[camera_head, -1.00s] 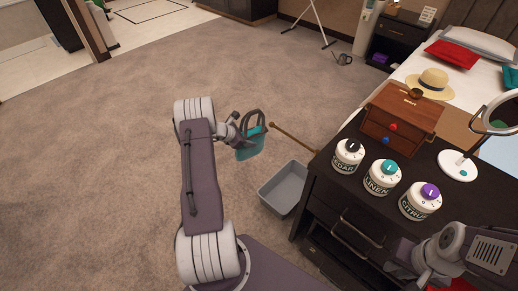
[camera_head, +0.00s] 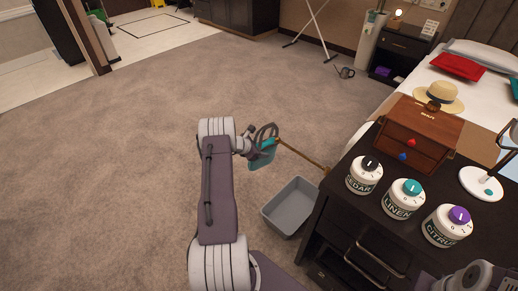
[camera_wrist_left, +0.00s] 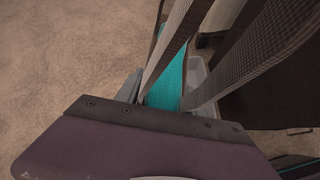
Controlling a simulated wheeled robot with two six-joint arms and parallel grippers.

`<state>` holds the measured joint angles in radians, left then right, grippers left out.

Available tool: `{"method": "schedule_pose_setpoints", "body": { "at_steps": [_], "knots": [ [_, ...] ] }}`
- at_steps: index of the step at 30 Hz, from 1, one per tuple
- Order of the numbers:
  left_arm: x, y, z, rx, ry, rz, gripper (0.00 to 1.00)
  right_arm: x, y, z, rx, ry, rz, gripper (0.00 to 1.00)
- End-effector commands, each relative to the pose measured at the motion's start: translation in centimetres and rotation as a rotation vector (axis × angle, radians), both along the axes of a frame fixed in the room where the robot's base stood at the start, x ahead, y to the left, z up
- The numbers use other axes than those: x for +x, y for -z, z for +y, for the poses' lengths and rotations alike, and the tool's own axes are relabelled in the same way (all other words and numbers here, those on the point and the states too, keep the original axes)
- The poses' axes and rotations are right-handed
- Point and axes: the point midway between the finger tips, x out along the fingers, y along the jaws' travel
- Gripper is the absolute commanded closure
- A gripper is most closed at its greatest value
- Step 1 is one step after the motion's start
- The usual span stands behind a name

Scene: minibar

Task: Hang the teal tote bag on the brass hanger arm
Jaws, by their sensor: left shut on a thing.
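The teal tote bag (camera_head: 262,156) hangs below my left gripper (camera_head: 256,142), which is shut on it by its dark straps. In the left wrist view the teal bag body (camera_wrist_left: 170,75) shows between two grey woven straps (camera_wrist_left: 172,40). The brass hanger arm (camera_head: 303,157) sticks out to the left from the dark cabinet side. Its left tip lies at or right beside the bag in the head view; whether the straps are around it I cannot tell. Part of my right arm (camera_head: 468,278) shows at the bottom right; its fingertips are not visible.
A grey open bin (camera_head: 290,207) stands on the carpet below the brass arm. The carpet to the left is clear.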

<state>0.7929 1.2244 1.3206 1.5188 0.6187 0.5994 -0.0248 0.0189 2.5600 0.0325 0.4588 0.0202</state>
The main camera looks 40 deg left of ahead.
Motion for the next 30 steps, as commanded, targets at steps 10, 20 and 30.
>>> {"method": "schedule_pose_setpoints", "body": {
  "at_steps": [10, 20, 30],
  "knots": [
    [-0.1, 0.3, -2.6, 0.0, 0.001, -0.002, 1.0, 0.0, 0.8, 0.0, 0.0, 0.0, 0.0, 0.8],
    [-0.3, 0.5, -5.0, 0.0, 0.002, -0.003, 1.0, 0.0, 1.8, 0.0, 0.0, 0.0, 0.0, 0.8],
    [-0.5, 0.6, -7.5, 0.0, 0.002, -0.003, 1.0, 0.0, 3.0, 0.0, 0.0, 0.0, 0.0, 0.8]
  ]
}}
